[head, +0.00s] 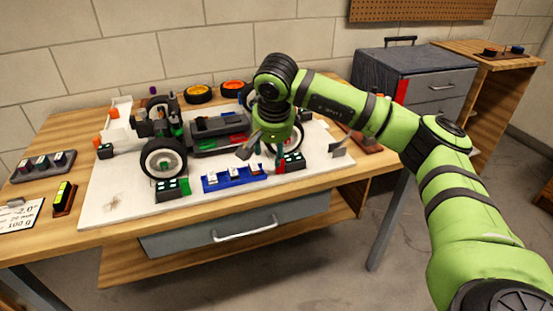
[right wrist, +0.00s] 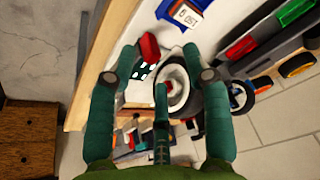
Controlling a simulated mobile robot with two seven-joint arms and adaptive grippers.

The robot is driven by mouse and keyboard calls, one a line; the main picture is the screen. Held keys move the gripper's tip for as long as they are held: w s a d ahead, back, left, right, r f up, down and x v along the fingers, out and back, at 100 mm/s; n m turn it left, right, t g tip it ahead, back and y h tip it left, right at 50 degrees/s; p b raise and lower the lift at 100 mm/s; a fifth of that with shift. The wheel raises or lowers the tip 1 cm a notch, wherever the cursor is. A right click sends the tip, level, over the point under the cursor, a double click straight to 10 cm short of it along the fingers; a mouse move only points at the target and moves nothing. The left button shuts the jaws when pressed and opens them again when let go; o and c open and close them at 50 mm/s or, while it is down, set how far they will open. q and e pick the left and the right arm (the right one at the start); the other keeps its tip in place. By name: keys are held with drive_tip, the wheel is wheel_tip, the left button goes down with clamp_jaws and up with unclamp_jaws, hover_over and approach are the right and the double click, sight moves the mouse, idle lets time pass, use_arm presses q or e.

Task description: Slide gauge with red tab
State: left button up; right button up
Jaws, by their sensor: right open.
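The gauge with the red tab (head: 292,164) is a small dark block with pale green-white marks, on the white mat near its front right, beside the car's front wheel. In the right wrist view its red tab (right wrist: 150,46) and marked face (right wrist: 140,72) show between the fingers, nearer the left one. My right gripper (head: 264,158) is open and empty just above and beside the gauge; the fingers (right wrist: 159,52) straddle the area of tab and wheel. I cannot tell whether a finger touches the gauge. My left gripper is not in view.
A similar block with a green tab (head: 172,189) and a blue tray (head: 234,179) sit along the mat's front. The racecar chassis (head: 220,131) stands behind. A white mat (head: 115,195) covers the wooden table. Loose orange and yellow wheels (head: 199,94) lie at the back.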

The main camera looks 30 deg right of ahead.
sight(289, 161)
drive_tip(key=shift+h, duration=0.5)
drive_tip(key=d+f, duration=0.1)
drive_tip(key=f, duration=0.1)
drive_tip(key=w+d+f, duration=0.2)
drive_tip(key=f, duration=0.1)
drive_tip(key=shift+d+f, duration=0.3)
drive_tip(key=shift+d, duration=0.05)
